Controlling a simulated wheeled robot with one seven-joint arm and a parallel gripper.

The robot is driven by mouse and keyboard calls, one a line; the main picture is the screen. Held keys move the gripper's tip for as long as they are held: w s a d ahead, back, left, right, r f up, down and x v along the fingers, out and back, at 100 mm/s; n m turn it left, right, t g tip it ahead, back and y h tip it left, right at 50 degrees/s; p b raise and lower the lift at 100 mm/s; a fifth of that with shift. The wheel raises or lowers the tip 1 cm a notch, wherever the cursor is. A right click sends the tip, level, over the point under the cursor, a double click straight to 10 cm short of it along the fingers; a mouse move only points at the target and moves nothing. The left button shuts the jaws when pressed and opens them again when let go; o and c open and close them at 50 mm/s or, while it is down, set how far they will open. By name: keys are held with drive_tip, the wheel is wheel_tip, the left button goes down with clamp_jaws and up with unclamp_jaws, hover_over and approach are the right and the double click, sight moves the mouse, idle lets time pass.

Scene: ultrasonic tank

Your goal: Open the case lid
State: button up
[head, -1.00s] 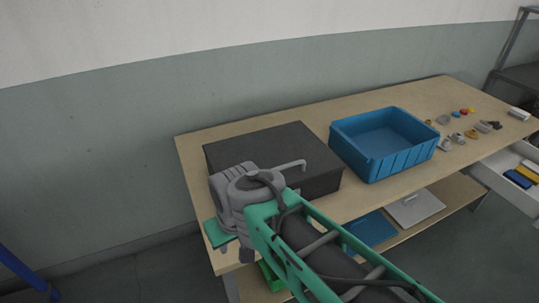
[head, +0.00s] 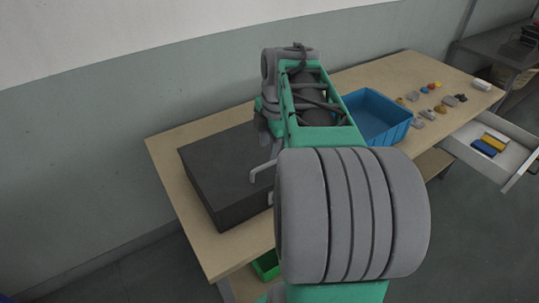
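The case is a dark grey box (head: 220,205) on the left part of the wooden table. Its flat lid (head: 215,160) is shut. A light grey bent handle (head: 262,170) shows at the case's right side, partly hidden by my arm. My green and grey arm covers the right part of the case and reaches up over its far right corner.
A blue bin (head: 379,115) stands right of the case, partly behind my arm. Several small parts lie at the table's right end. An open drawer (head: 495,150) juts out at the right. The table (head: 165,150) is bare at its left edge.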

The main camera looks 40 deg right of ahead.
sight(268, 164)
drive_tip(key=shift+n, duration=0.5)
drive_tip(key=f, duration=0.2)
drive_tip(key=w+f, duration=0.1)
drive_tip(key=f, duration=0.2)
drive_tip(key=d+f+p, duration=0.1)
drive_tip(key=f, duration=0.1)
drive_tip(key=shift+w+d+f, duration=0.1)
drive_tip(key=shift+w+f, duration=0.1)
drive_tip(key=shift+w, duration=0.05)
clamp_jaws()
idle(0.6)
